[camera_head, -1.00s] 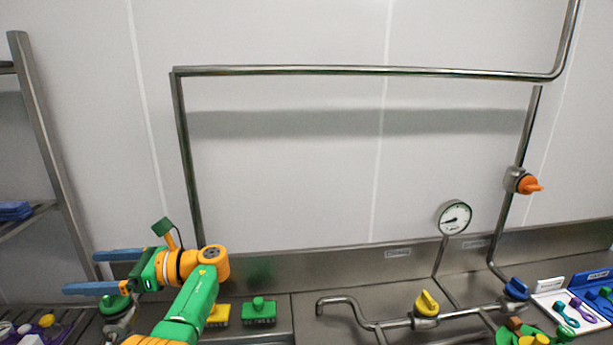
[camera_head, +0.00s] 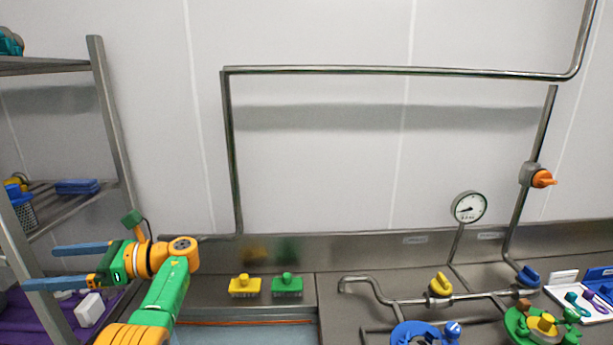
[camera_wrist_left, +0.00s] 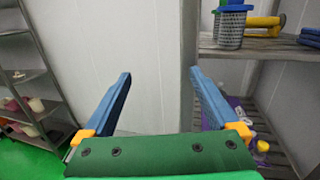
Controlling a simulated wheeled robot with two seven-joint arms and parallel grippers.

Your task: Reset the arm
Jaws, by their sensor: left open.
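My left arm comes in at the lower left of the head view. Its gripper (camera_head: 40,267) points left, with two blue fingers wide apart and nothing between them. The fingers overlap the metal shelf rack in the picture. My right gripper does not show.
The metal rack (camera_head: 110,130) stands at the left, with blue items (camera_head: 77,187) on a shelf. A yellow brush (camera_head: 244,286) and a green brush (camera_head: 287,285) stand on the counter. Pipes with a gauge (camera_head: 469,208) and an orange valve handle (camera_head: 543,179) are right.

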